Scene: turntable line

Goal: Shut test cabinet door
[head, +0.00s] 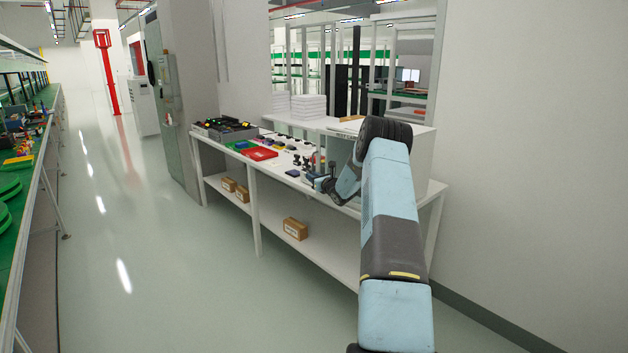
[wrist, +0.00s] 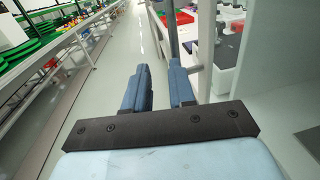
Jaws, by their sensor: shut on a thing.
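The test cabinet (head: 405,158) appears to be the pale box at the right end of the white bench, with a small dark label on its front top edge. My arm covers much of it, and I cannot clearly make out its door panel. My gripper (head: 318,180) is at the cabinet's left front, above the bench edge. In the wrist view, the two blue fingers of my gripper (wrist: 160,78) stand close around a slim grey upright bar (wrist: 172,28), which looks like the door handle. The grip point is partly hidden by the fingers.
A tall grey cabinet (head: 176,115) stands beyond. The floor aisle (head: 120,230) at left is clear.

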